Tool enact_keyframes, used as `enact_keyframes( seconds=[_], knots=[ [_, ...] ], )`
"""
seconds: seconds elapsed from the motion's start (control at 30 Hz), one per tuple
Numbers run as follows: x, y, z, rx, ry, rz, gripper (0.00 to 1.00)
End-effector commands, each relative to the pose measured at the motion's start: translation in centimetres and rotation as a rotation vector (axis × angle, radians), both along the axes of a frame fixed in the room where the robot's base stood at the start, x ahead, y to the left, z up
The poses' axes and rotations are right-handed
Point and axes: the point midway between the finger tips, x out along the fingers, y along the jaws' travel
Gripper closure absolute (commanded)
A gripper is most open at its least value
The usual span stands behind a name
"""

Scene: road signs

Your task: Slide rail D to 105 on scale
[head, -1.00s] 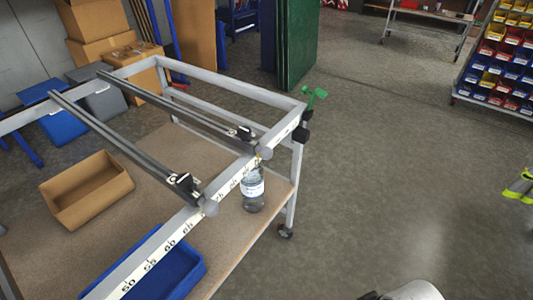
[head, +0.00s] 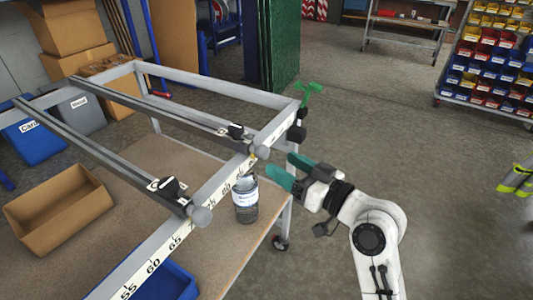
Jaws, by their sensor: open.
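Two grey rails cross the frame of a wheeled table in the head view. The nearer rail (head: 105,150) ends in a black clamp and round knob (head: 201,215). The farther rail (head: 150,107) ends in a similar knob (head: 262,152). Their letter tags are too small to read, so I cannot tell which is D. The white scale (head: 170,248) runs along the front bar; 55, 60 and 65 are readable, and the numbers farther up are unclear. My gripper (head: 279,164) is open, its teal fingers just right of the farther knob, with nothing between them.
A labelled jar (head: 246,203) stands on the lower shelf (head: 225,262) below the front bar. A green clamp (head: 307,92) sits at the frame's far corner. A cardboard box (head: 60,212) and a blue bin (head: 160,283) are on the shelf.

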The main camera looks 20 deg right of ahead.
Motion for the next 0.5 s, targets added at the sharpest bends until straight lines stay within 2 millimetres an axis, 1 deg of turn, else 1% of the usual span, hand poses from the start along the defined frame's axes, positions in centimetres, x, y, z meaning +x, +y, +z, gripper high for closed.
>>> enact_keyframes(
  seconds=[0.03, 0.2, 0.33, 0.5],
  knots=[
    [1.0, 0.6, 0.1, -0.001, 0.0, 0.005, 0.37],
    [3.6, 1.7, 0.1, -0.001, 0.0, 0.003, 0.37],
    [4.9, 2.2, 0.0, -0.001, 0.001, 0.003, 0.37],
    [5.7, 2.5, 0.0, -0.001, 0.002, 0.0, 0.37]
  ],
)
